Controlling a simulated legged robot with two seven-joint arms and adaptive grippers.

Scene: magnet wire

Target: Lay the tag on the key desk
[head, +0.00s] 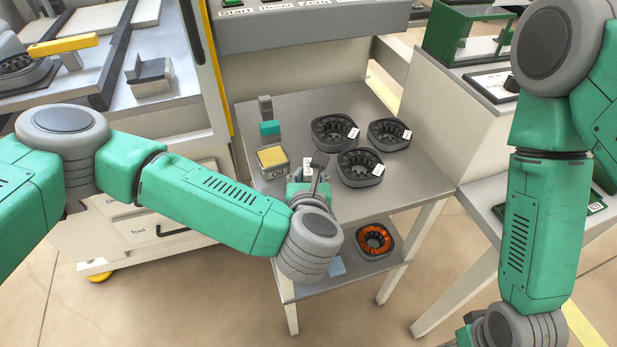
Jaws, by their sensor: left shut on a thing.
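My left gripper (316,163) is over the small grey table, shut on a small white tag (307,165) that shows at its fingers. The fingers partly cover the tag. The wrist hides the table beneath. A console (300,38) with a row of labelled keys, which looks like the key desk, stands behind the table at the top of the head view. Its top is cut off by the frame edge. My right arm hangs down at the right, and its fingers are not visible at the bottom edge.
Three dark ring-shaped parts (334,131) with white tags stand on the table (410,185). A yellow-topped box (272,161) and a teal block (270,130) are left of them. An orange-wound ring (374,241) lies on the shelf below. A bench (495,190) borders the right.

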